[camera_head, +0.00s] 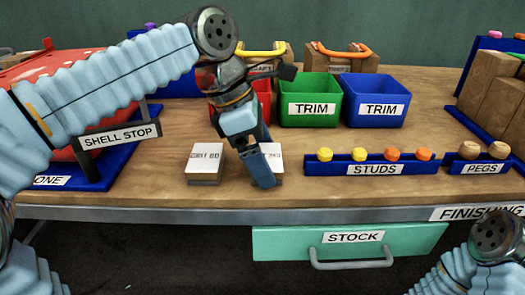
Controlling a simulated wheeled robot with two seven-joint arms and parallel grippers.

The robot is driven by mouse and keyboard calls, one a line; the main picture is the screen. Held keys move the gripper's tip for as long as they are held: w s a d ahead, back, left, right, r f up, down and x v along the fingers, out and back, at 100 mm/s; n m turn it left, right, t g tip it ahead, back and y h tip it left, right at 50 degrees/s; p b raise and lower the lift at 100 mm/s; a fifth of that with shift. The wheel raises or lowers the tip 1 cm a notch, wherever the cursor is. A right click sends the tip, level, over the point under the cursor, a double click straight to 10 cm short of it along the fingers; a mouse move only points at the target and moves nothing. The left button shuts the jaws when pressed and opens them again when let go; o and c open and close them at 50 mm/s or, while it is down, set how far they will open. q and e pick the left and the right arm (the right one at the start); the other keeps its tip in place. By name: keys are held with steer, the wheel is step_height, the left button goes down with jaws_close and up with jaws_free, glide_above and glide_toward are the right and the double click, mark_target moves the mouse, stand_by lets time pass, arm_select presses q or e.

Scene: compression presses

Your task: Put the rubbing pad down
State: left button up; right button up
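My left gripper (262,178) points down at the front of the wooden bench, its fingers seen nearly edge-on. It overlaps a whitish block with lettering (274,158), which may be a rubbing pad and is partly hidden behind the fingers. Whether the fingers hold it or only stand in front of it does not show. A similar whitish block (205,163), with small lettering that looks like a grit number, lies on the bench to the left, apart from the gripper. Of my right arm, only links show at the bottom right; its gripper is out of view.
A blue STUDS rack (330,170) and a PEGS rack (475,168) stand to the right. Green (308,85) and blue (376,85) TRIM bins, with a red bin, stand behind. A red press marked SHELL STOP (60,65) is left. A STOCK drawer (300,255) hangs below the bench edge.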

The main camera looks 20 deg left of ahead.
arm_select(q)
steer(key=shift+r, duration=0.15)
steer(key=p+v, duration=0.1)
steer(key=v, duration=1.1)
steer(key=shift+p, duration=0.4)
